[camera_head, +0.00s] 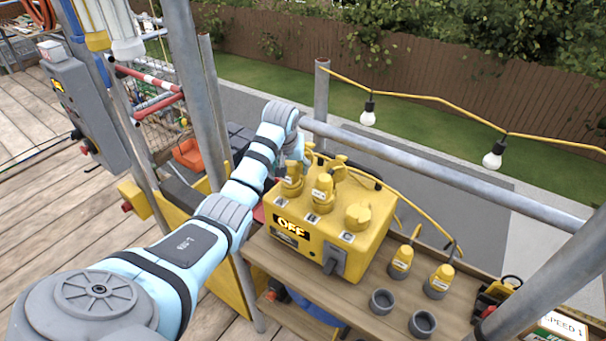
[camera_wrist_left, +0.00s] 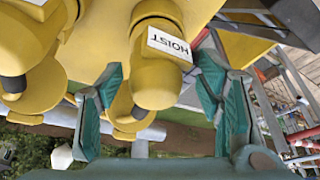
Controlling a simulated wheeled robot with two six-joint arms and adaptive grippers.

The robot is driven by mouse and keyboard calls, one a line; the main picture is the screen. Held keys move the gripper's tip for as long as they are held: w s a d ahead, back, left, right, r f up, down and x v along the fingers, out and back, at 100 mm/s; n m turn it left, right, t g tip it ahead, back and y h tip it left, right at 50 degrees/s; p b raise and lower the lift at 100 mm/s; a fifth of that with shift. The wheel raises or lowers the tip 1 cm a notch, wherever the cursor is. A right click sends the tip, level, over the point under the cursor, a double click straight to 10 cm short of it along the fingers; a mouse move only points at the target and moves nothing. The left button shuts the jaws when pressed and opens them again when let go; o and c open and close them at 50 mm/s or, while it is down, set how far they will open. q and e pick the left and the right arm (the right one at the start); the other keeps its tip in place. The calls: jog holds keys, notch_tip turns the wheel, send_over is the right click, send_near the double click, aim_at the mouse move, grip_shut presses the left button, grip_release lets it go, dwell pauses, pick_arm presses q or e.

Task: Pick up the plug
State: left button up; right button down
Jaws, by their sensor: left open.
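In the left wrist view, a yellow plug (camera_wrist_left: 157,75) with a white "HOIST" label sits between the two teal fingers of my left gripper (camera_wrist_left: 161,84). The fingers are open, one on each side, and I cannot tell whether either touches it. Another yellow plug (camera_wrist_left: 30,60) is at the left. In the head view, yellow plugs (camera_head: 291,184) and (camera_head: 322,194) stand on the yellow box (camera_head: 372,240) marked "OFF". My left arm reaches to the far side of these plugs, where its gripper is mostly hidden. I cannot tell which plug there is the hoist one. My right gripper is out of view.
Two more yellow plugs (camera_head: 402,260) and (camera_head: 438,281) stand on the wooden shelf (camera_head: 352,312), near two empty grey rings (camera_head: 382,301) and (camera_head: 422,323). A grey lever (camera_head: 333,259) is on the box front. A metal rail (camera_head: 440,174) runs behind the box; scaffold poles (camera_head: 196,90) stand left.

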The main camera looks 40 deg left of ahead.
pick_arm(q)
jog(key=shift+w+f, duration=0.15)
jog(key=shift+w, duration=0.05)
jog(key=shift+s+d, duration=0.15)
jog(key=c, duration=1.4)
jog(key=shift+o, duration=0.2)
jog(key=shift+r, duration=0.2)
